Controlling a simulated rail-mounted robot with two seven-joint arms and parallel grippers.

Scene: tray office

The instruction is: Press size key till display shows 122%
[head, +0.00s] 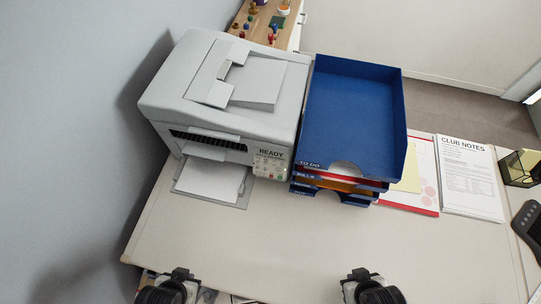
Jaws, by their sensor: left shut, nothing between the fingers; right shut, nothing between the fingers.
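A pale grey printer-copier (185,85) stands on the desk at the left. Its control panel (268,165) is on the front right corner, beside the tray stack. The display (271,153) reads READY, with a smaller line below it too fine to read. Small keys sit under the display; I cannot tell which is the size key. My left gripper (181,272) is shut and empty at the desk's front edge, below and left of the panel. My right gripper (359,274) is shut and empty at the front edge, below and right of the panel. Both are well apart from the printer.
A stack of blue letter trays (350,110) stands close against the printer's right side. Papers, including a CLUB NOTES sheet (468,175), lie right of it. A dark pen holder (517,170) and a black device (529,222) are far right. The desk front (270,230) is clear.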

